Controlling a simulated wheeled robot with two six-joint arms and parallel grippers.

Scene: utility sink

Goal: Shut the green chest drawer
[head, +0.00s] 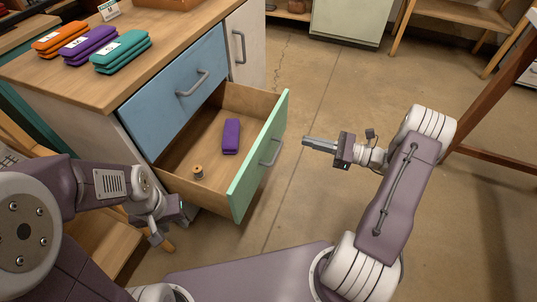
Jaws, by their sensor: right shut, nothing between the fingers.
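The green-fronted drawer (259,162) of the chest is pulled well out, below a closed blue drawer (175,93). Its front carries a grey bar handle (271,153). A purple folded item (231,136) and a small spool-like thing (198,171) lie inside it. My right gripper (307,142) is shut and empty, just right of the drawer front, pointing left toward it and apart from the handle. My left gripper (160,229) is low at the left, near the drawer's near side; its fingers are too unclear to judge.
Orange, purple and teal folded stacks (121,52) lie on the wooden chest top (60,85). A white door (243,47) adjoins the blue drawer. A wooden stool (460,15) stands at the back right. The floor (325,85) right of the drawer is clear.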

